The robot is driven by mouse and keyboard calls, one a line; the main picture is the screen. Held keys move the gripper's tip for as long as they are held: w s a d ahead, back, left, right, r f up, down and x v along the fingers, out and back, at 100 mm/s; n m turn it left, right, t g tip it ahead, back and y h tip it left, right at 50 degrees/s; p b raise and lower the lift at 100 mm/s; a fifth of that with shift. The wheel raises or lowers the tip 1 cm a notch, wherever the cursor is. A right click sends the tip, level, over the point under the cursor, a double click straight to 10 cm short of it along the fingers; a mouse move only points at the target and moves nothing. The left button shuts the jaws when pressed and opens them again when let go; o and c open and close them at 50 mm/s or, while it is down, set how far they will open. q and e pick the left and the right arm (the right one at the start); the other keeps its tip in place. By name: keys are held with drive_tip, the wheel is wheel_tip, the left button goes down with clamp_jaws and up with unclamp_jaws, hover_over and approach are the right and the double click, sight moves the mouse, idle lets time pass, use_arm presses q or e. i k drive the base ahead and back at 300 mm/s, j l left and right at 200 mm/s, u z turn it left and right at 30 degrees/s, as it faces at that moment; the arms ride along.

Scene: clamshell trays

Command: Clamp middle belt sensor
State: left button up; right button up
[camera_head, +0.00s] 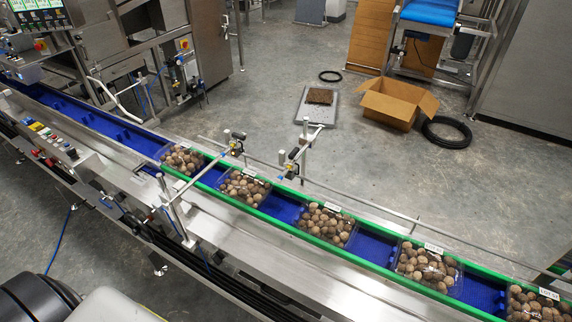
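A blue conveyor belt (282,209) with green side rails runs from the upper left to the lower right. Small sensor brackets stand along it. One black sensor head (237,137) sits on a rod at the far rail, and another black sensor head (293,154) sits on a bracket to its right. A metal post with a cross rod (171,205) stands at the near side. I cannot tell which is the middle sensor or whether any clamp is tight. Neither of my grippers is in view.
Several clear clamshell trays of round brown items, such as one tray (326,224), sit on the belt. A button panel (50,142) is at the left. An open cardboard box (397,103) and a black hose coil (447,132) lie on the floor beyond.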

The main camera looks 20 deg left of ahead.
sight(293, 153)
drive_tip(key=l, duration=0.65)
drive_tip(key=k+l, duration=0.15)
drive_tip(key=l, duration=0.5)
